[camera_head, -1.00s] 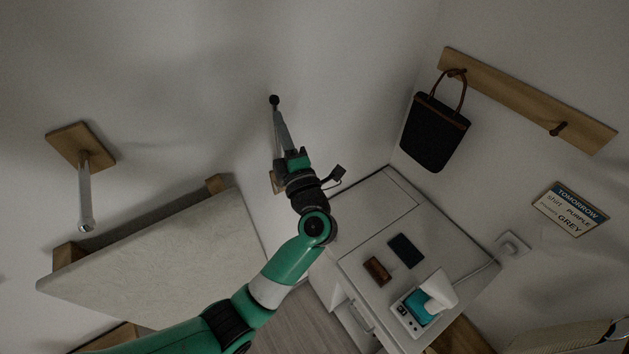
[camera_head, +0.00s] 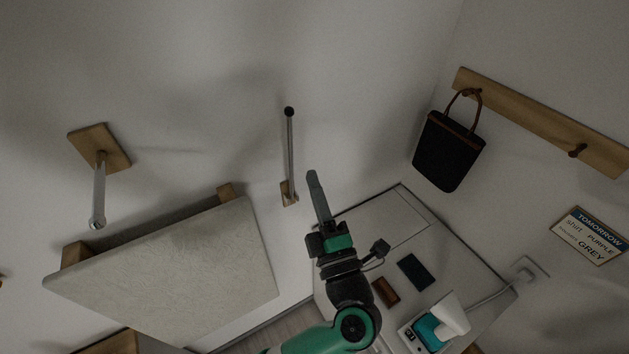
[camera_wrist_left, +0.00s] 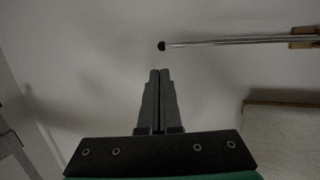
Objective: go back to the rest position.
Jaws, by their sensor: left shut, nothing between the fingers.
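My left gripper (camera_head: 312,174) is in the middle of the head view, shut and empty, with its fingers pointing up in the picture. In the left wrist view its two fingers (camera_wrist_left: 160,72) lie together with nothing between them. It is apart from the metal rod with a dark ball end (camera_head: 290,150), which stands out from the wall just left of it. That rod also shows in the left wrist view (camera_wrist_left: 235,41), beyond the fingertips. My right gripper is not in either view.
A pale padded board (camera_head: 170,280) is at lower left, below another rod on a wooden plate (camera_head: 99,190). A white cabinet (camera_head: 370,225) at right bears a dark phone (camera_head: 416,271), a brown wallet (camera_head: 386,291) and a teal-and-white device (camera_head: 430,330). A black bag (camera_head: 448,152) hangs from a peg rail (camera_head: 540,115).

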